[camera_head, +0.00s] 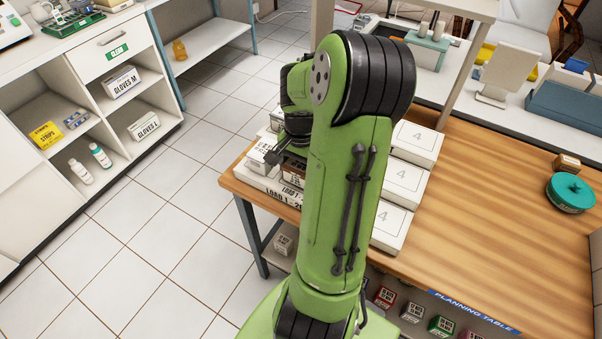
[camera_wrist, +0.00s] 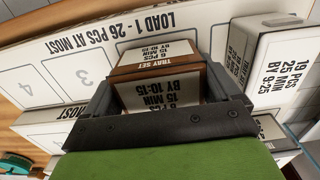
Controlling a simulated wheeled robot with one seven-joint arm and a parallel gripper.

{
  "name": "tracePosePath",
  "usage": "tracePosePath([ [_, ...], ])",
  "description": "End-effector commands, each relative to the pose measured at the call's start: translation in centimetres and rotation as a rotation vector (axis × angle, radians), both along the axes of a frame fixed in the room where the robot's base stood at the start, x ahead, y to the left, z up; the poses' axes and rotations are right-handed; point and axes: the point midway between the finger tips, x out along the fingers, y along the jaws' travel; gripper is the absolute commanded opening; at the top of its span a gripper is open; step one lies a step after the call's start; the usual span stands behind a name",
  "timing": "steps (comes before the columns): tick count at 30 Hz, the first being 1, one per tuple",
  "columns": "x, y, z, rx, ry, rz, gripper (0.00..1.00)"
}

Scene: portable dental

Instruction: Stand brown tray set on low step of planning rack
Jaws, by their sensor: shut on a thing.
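A brown tray set (camera_wrist: 160,92) with white labels reading 6 PCS, 15 MIN, BY 10:15 sits between the fingers of my gripper (camera_wrist: 163,78) in the wrist view. The gripper is shut on it. In the head view the brown tray set (camera_head: 294,172) shows partly behind my green arm. The white planning rack (camera_head: 402,183) stands on the wooden table, much of it hidden by the arm. In the wrist view the brown set is at the rack's strip (camera_wrist: 55,75) marked LOAD 1 - 26 PCS AT MOST, near numbers 3 and 4. I cannot tell whether it touches the rack.
A white tray set (camera_wrist: 281,65) marked 19 PCS stands right of my gripper in the wrist view. The table's middle right is clear.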

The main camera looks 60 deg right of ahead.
Motion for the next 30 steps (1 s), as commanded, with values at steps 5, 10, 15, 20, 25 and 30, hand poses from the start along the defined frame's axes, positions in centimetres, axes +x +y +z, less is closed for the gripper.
tracePosePath([
  [5, 0.0, 0.0, -0.2, -0.003, -0.001, 0.000, 0.52],
  [10, 0.0, 0.0, -0.7, -0.002, -0.001, 0.001, 0.52],
  [15, 0.0, 0.0, -0.5, -0.002, 0.000, 0.000, 1.00],
  [20, 0.0, 0.0, -0.2, -0.002, 0.000, 0.000, 1.00],
  [25, 0.0, -0.1, 3.3, -0.007, -0.002, -0.001, 1.00],
  [30, 0.1, -0.1, 8.1, -0.006, -0.002, 0.000, 1.00],
])
